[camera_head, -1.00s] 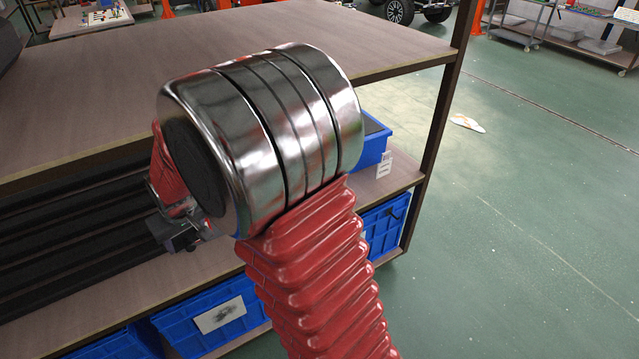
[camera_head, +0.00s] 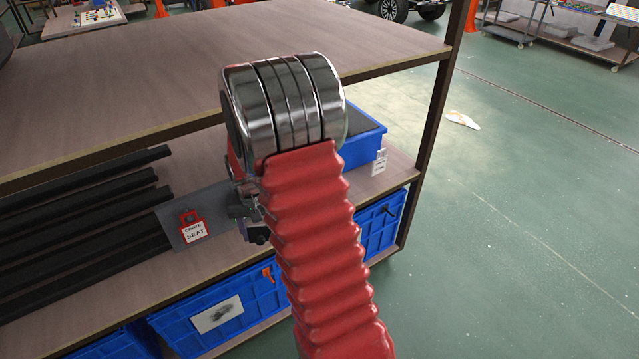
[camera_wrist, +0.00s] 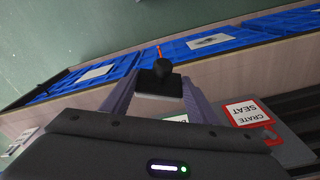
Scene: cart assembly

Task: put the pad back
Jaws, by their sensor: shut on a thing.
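In the wrist view a small black square piece with a round knob (camera_wrist: 160,84), which I take to be the pad, sits between the fingertips of my gripper (camera_wrist: 159,92). My gripper is shut on it. In the head view my gripper (camera_head: 250,222) is beside the red sleeved arm, over the lower shelf, and the arm partly hides it. A grey plate (camera_head: 172,226) with a red-framed "CRATE SEAT" label lies on that shelf, just left of my gripper. The plate also shows at right in the wrist view (camera_wrist: 292,148). I cannot tell whether the pad touches anything below.
Black bars (camera_head: 80,215) lie on the lower shelf at left. A blue bin (camera_head: 362,140) stands on it at right, behind my arm. Blue crates (camera_head: 225,318) stand underneath. The wooden top (camera_head: 120,100) is above and a dark post (camera_head: 437,130) at right. The green floor beyond is open.

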